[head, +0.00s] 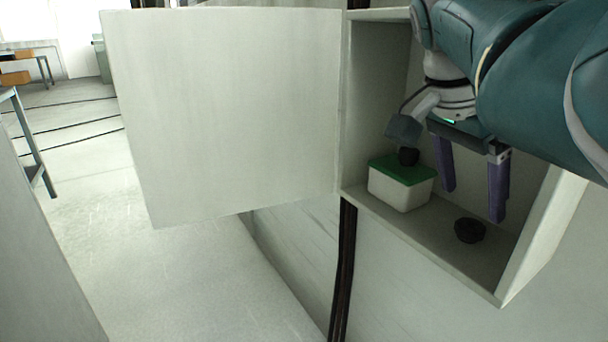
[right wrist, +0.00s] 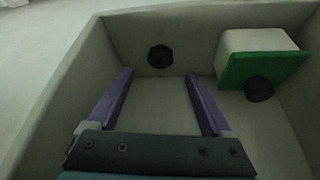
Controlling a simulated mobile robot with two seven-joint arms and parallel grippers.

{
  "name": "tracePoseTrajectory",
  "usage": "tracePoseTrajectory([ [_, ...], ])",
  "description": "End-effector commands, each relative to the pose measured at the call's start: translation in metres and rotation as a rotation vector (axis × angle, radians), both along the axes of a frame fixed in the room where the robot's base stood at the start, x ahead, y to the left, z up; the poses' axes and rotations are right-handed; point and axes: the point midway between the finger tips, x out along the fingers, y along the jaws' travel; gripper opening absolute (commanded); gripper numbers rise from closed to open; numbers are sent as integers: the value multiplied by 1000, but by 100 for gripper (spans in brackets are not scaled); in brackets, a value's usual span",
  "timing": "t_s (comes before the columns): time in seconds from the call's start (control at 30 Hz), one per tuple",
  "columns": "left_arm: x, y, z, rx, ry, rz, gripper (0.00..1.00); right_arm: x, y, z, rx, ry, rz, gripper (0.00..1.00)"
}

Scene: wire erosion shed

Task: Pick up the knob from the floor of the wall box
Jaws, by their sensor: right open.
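A dark round knob (head: 469,230) lies on the floor of the open white wall box (head: 480,262). In the right wrist view the knob (right wrist: 160,56) shows just beyond the fingertips, roughly centred between them. My right gripper (head: 472,205) is inside the box with its two purple fingers pointing down, open and empty, above the knob. In the right wrist view my right gripper (right wrist: 160,73) has its fingers spread wide, with nothing between them. My left gripper is not in view.
A white container with a green lid (head: 402,190) stands on the box floor left of the knob; another dark knob-like piece (head: 408,155) sits on the lid. The box's door (head: 225,115) is swung open to the left. The box walls are close around my right gripper.

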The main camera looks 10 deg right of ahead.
Motion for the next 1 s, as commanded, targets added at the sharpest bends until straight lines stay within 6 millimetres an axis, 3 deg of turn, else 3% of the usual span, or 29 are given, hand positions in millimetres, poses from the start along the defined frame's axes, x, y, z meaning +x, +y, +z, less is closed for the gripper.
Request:
tracePoseTrajectory([
  [0.33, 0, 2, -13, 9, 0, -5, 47, 3, -16, -45, -1, 1, 0, 84],
  [0.67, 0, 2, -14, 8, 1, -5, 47, 4, -19, -52, 0, -1, -1, 84],
  [1.0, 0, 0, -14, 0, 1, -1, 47, 4, -19, -52, 0, -1, -1, 47],
])
